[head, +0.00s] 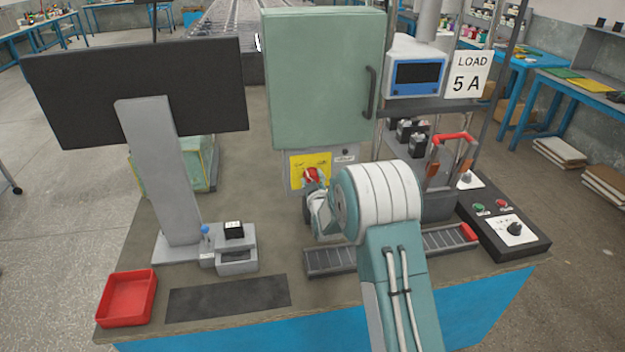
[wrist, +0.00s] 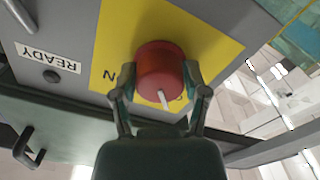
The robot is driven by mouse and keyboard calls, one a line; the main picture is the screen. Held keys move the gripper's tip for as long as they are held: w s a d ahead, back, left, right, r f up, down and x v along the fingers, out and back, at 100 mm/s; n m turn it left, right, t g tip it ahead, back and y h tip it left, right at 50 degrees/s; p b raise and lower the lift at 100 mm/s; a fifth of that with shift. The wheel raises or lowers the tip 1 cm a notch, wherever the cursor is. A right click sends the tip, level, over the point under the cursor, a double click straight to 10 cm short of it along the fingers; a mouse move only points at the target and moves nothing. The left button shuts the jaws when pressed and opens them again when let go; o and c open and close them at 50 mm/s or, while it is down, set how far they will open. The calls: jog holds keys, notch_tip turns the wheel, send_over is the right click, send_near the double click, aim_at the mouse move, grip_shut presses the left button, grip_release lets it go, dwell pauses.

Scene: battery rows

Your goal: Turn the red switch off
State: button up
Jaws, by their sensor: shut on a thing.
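The red switch (wrist: 160,72) is a round red knob with a white pointer mark, set on a yellow plate (wrist: 205,45) in the wrist view. My gripper (wrist: 160,85) has one finger on each side of the knob and is shut on it. The white mark points down and slightly right in the wrist view, toward my gripper's palm. Lettering on the plate is partly hidden by the knob and fingers. In the head view, the red switch (head: 311,175) shows on the yellow plate below a green cabinet (head: 325,80), and my arm hides most of my gripper.
A READY label (wrist: 48,60) is beside the plate. The cabinet's dark handle (head: 370,92) juts out above. A monitor (head: 140,90) stands left, a red tray (head: 127,298) front left, and a control box (head: 505,225) with knob and buttons right.

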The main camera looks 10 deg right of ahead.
jog(key=shift+f+n, duration=0.2)
jog(key=shift+n, duration=0.4)
jog(key=o, duration=1.1)
jog(key=shift+a, duration=0.1)
jog(key=shift+o, duration=0.2)
jog(key=shift+r, duration=0.1)
jog(key=s, duration=1.2)
